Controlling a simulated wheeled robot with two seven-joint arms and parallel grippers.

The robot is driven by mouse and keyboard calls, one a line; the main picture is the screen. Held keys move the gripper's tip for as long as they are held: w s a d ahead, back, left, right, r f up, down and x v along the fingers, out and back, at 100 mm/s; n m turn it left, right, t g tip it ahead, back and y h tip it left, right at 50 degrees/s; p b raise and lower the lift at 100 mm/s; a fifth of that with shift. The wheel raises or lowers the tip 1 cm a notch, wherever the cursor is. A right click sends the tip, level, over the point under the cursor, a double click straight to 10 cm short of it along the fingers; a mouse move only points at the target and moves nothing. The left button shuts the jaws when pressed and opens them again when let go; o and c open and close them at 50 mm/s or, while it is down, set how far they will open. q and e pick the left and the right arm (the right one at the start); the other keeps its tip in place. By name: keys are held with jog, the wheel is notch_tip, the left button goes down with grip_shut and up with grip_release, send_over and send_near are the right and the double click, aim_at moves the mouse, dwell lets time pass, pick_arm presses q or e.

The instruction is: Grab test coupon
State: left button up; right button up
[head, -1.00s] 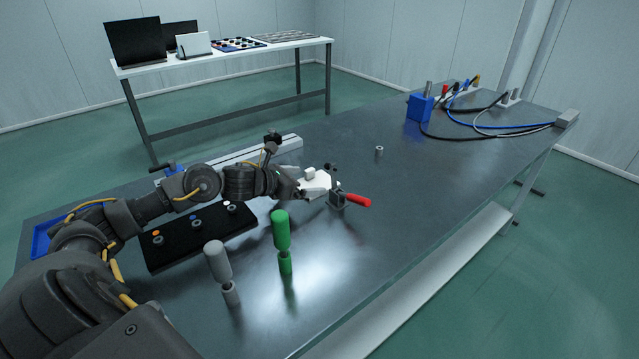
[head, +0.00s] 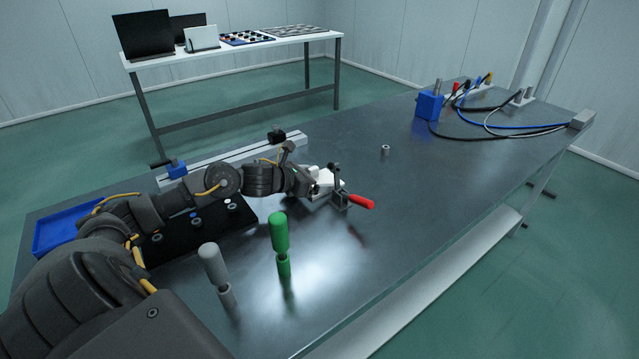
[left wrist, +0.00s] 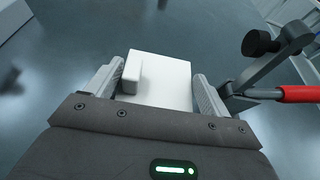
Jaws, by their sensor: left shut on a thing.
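A white block with a small raised tab, seemingly the test coupon (left wrist: 165,82), sits between the two fingers of my left gripper (left wrist: 157,78) in the left wrist view. The gripper is shut on it. In the head view my left gripper (head: 312,189) is low at the middle of the dark table, and the white block (head: 326,178) shows partly behind it. A toggle clamp (head: 338,196) with a red handle (head: 361,202) stands right beside it; its arm also shows in the left wrist view (left wrist: 270,65). I cannot tell whether the block is lifted. My right gripper is not in view.
A green-handled tool (head: 279,235) and a grey-handled tool (head: 213,265) stand upright in front of the arm. A black board (head: 205,228) and blue tray (head: 60,230) lie left. A metal rail (head: 240,157) runs behind. Cables and a blue block (head: 429,106) are far right.

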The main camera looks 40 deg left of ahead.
aim_at(318, 181)
pick_arm(q)
jog(key=shift+r, duration=0.45)
notch_tip(318, 181, up, 3)
jog(key=shift+w+a+f, duration=0.15)
jog(key=a+r, duration=0.1)
jog(key=w+a+r, duration=0.1)
jog(key=r, duration=0.1)
jog(key=a+r, duration=0.1)
jog(key=r, duration=0.1)
jog(key=shift+w+a+b, duration=0.3)
jog(key=shift+a, duration=0.1)
jog(key=w+a+r, duration=0.3)
jog(key=a+r, duration=0.1)
jog(key=a, duration=0.4)
jog(key=shift+w+a+r, duration=0.2)
jog(key=shift+w+a, duration=0.1)
jog(key=shift+a, duration=0.1)
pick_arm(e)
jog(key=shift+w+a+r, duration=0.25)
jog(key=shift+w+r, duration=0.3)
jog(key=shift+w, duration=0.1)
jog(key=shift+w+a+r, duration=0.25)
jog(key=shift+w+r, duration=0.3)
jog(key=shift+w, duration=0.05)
